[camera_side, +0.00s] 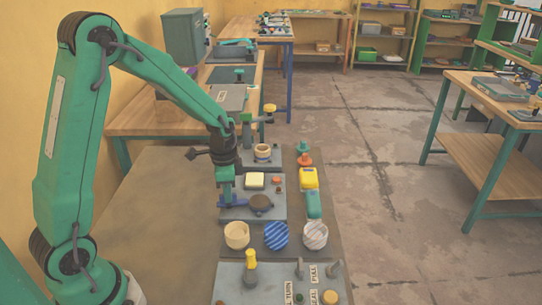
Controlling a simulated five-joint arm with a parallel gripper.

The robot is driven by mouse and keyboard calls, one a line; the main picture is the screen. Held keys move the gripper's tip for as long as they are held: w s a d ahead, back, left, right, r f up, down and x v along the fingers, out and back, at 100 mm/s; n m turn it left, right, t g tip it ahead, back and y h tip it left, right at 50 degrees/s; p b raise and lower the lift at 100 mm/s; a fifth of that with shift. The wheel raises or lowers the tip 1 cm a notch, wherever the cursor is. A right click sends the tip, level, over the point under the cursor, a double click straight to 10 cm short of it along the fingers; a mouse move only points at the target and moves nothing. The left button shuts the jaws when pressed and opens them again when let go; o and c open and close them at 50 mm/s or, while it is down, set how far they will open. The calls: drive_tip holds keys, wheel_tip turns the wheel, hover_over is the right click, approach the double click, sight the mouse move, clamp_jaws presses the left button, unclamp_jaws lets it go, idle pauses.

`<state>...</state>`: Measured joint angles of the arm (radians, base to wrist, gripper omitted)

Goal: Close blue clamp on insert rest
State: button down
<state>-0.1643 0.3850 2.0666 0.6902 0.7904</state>
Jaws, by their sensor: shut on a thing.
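The blue clamp (236,203) is a small blue bar on a grey plate (275,214) in the middle of the side view. My gripper (224,198) points down at the left edge of this plate and is shut on the blue clamp near its left end. A dark round piece (261,202) sits on the plate just right of the clamp; it may be the insert rest. I cannot tell whether the clamp's right end touches it. My fingers hide part of the clamp.
A cream block (255,180) and a red button (277,181) are behind the clamp. Three round cups, cream (237,235), blue-striped (276,235) and grey-striped (315,235), stand in front. A yellow-and-green piece (312,190) lies right. The bench (150,215) is bare at left.

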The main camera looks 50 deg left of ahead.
drive_tip(key=shift+r+m, duration=0.1)
drive_tip(key=shift+m, duration=0.8)
drive_tip(key=c, duration=1.4)
unclamp_jaws()
drive_tip(key=shift+c, duration=0.2)
drive_tip(key=shift+r, duration=3.85)
drive_tip(key=shift+r, duration=0.15)
